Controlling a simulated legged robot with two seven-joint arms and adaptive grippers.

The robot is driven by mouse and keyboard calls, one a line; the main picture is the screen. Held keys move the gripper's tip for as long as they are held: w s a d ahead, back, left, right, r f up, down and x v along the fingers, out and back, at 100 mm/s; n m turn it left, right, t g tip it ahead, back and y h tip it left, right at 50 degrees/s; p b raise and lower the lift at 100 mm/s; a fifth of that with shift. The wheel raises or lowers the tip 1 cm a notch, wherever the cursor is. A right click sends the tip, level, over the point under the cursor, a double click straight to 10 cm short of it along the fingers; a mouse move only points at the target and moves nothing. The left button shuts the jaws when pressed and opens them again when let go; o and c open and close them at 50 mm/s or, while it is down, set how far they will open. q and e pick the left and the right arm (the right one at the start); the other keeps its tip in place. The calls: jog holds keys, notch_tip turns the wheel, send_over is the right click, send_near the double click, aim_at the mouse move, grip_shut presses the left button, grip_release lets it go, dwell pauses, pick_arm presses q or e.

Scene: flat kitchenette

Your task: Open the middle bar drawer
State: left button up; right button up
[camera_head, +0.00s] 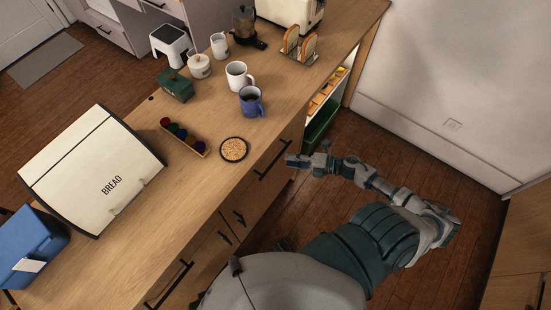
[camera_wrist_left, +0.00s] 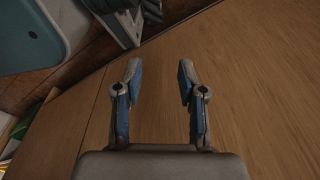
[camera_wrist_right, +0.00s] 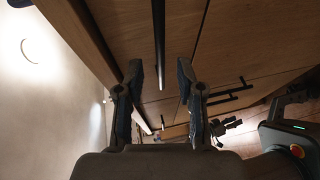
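The wooden bar counter (camera_head: 205,205) runs diagonally through the head view, with closed-looking drawer fronts on its side facing me. A long black handle (camera_head: 272,160) is on the front nearest my right gripper (camera_head: 300,160). My left gripper (camera_wrist_left: 158,80) is open and empty, facing a wooden surface in the left wrist view.
On the counter stand a bread box (camera_head: 90,170), a green box (camera_head: 175,85), a blue mug (camera_head: 251,101), a white mug (camera_head: 238,76), a round coaster (camera_head: 233,149) and a toast rack (camera_head: 300,45). An open shelf (camera_head: 322,120) is past the drawers. Floor to the right is clear.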

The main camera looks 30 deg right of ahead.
aim_at(278, 158)
jog(key=x, duration=0.5)
jog(key=shift+w+a+f, duration=0.1)
jog(key=shift+w+f, duration=0.15)
jog(key=shift+w, duration=0.15)
jog(key=shift+a, duration=0.35)
jog(key=shift+r, duration=0.1)
jog(key=shift+c, duration=1)
jog(key=c, duration=0.4)
jog(key=shift+d, duration=0.2)
grip_shut()
pick_arm(q)
jog(key=shift+w+d+r, duration=0.25)
jog(key=shift+d+r, duration=0.05)
jog(key=shift+d, duration=0.05)
pick_arm(e)
jog(key=shift+d, duration=0.2)
